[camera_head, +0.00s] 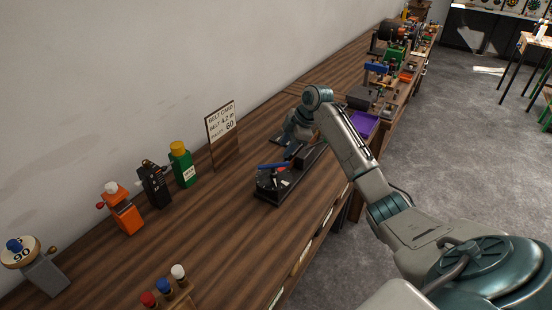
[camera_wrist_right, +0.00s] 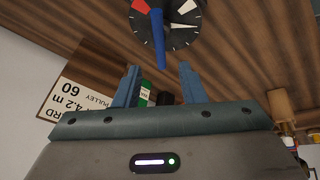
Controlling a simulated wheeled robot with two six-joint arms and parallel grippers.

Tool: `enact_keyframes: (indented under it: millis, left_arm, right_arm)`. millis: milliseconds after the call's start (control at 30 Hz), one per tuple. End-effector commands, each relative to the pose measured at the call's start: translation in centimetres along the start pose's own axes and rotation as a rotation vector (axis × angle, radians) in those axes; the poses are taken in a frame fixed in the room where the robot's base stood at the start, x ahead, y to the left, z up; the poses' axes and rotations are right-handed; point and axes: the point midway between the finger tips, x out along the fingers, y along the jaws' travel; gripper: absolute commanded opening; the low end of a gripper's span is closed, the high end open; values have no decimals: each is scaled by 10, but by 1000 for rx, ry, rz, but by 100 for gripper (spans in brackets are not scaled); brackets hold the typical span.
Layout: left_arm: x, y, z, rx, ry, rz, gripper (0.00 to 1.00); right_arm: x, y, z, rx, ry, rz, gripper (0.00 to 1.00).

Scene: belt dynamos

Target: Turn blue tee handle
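The blue tee handle (camera_head: 271,166) shows as a short blue bar above a round black dial, on a dark base (camera_head: 268,194) on the workbench. In the right wrist view the blue bar (camera_wrist_right: 158,42) stands out in front of the black dial (camera_wrist_right: 180,22), which has red and white marks and a white needle. My right gripper (camera_head: 291,152) is beside the dial in the head view. In the right wrist view its two fingers (camera_wrist_right: 158,70) are apart, with the blue bar just past the fingertips, between them in the picture. No contact is visible. My left gripper is not in view.
A belt card (camera_head: 222,122) stands behind the dial. Green (camera_head: 182,166), black (camera_head: 154,184) and orange (camera_head: 123,214) devices stand to the left. Red, blue and white knobs (camera_head: 164,285) are at the near edge. A purple tray (camera_head: 364,124) lies beyond my right arm. Bare wood surrounds the base's left side.

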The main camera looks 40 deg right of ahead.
Motion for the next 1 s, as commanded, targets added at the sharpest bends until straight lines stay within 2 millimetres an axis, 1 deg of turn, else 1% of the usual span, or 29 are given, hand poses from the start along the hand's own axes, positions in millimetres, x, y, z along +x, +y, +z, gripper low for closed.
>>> enact_keyframes:
  millis: [33,100,300,400,500,600,833,867,1000]
  left_arm:
    - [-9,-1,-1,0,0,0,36]
    - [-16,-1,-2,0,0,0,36]
    - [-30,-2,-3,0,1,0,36]
    - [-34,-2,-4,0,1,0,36]
    - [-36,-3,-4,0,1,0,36]
    - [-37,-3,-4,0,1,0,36]
    - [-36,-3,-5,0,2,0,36]
    - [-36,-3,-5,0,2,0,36]
    - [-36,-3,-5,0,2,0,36]
  right_arm:
    - [7,0,-3,3,3,-5,37]
    - [21,0,-3,2,3,-5,37]
    - [57,0,-3,1,2,-3,37]
    - [70,0,-2,2,3,-2,37]
    - [78,1,-2,0,2,1,37]
    - [82,0,-1,-1,2,1,37]
    - [83,0,-1,-1,2,1,37]
    - [83,0,-1,-1,2,1,33]
    - [83,0,-1,-1,2,1,6]
